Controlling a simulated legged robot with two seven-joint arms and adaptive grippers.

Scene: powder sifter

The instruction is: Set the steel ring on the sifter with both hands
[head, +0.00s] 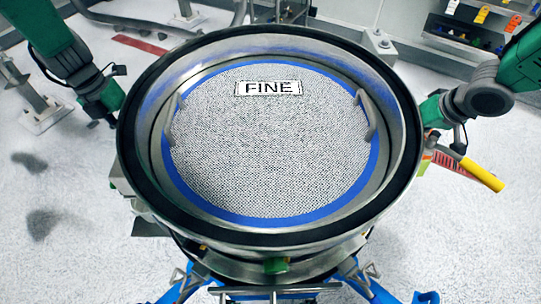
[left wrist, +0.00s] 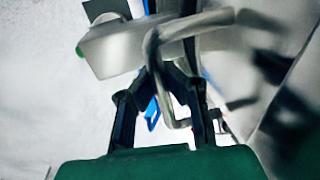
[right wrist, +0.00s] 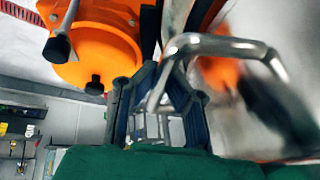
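The steel ring (head: 150,95), with a black upper rim, fills the middle of the head view, level above the sifter body (head: 285,268). I cannot tell whether it touches the sifter. Inside it show a mesh screen labelled FINE (head: 265,150), a blue band and two small handles. My left gripper (head: 112,112) is at the ring's left side; in the left wrist view its fingers close around a bent steel handle (left wrist: 152,55). My right gripper (head: 430,140) is at the right side, its fingers around another bent handle (right wrist: 235,47). The ring hides the fingertips in the head view.
A blue frame (head: 375,285) stands under the sifter, with a green part (head: 277,266) at its front. A yellow bar (head: 482,175) sticks out at the right. Orange equipment (right wrist: 105,45) shows in the right wrist view. A shelf (head: 470,30) stands at the back right.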

